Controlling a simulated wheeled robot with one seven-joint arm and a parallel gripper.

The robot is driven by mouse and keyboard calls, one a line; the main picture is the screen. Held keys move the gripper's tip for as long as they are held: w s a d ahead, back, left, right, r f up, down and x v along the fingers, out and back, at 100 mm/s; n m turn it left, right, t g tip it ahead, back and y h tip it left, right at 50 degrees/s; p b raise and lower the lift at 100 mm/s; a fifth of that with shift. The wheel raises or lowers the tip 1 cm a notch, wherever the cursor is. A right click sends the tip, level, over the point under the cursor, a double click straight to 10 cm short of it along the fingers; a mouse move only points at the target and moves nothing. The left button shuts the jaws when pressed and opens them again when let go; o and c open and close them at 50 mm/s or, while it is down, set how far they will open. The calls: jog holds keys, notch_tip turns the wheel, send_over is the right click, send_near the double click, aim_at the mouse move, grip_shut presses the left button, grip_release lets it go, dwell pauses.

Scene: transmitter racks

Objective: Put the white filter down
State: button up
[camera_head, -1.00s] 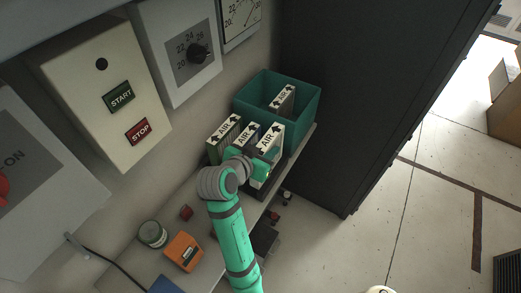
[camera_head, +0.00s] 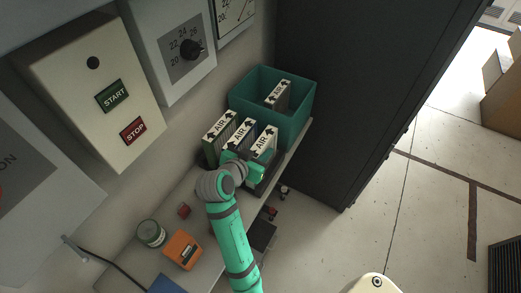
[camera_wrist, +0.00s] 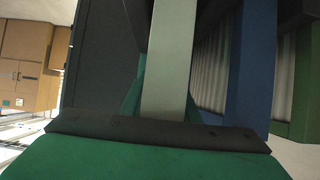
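The white filter (camera_head: 264,141) has an "AIR" label and an arrow on its top edge. In the head view it stands upright at the right end of a row, level with its neighbours. My gripper (camera_head: 256,171) is at its near side and seems shut on it; the fingertips are hidden. In the wrist view the white filter's pale edge (camera_wrist: 169,60) runs straight up from the dark bar of my gripper. A blue filter (camera_head: 239,136) stands just left of it, and a green filter (camera_head: 219,128) beyond that. The filter's underside is hidden.
A teal bin (camera_head: 300,123) behind the row holds another AIR filter (camera_head: 278,94). A tall dark cabinet (camera_head: 340,100) stands to the right. The wall boxes rise at the left.

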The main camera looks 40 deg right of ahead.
jog(key=o, duration=0.4)
jog(key=shift+s+d, duration=0.1)
jog(key=shift+o, duration=0.2)
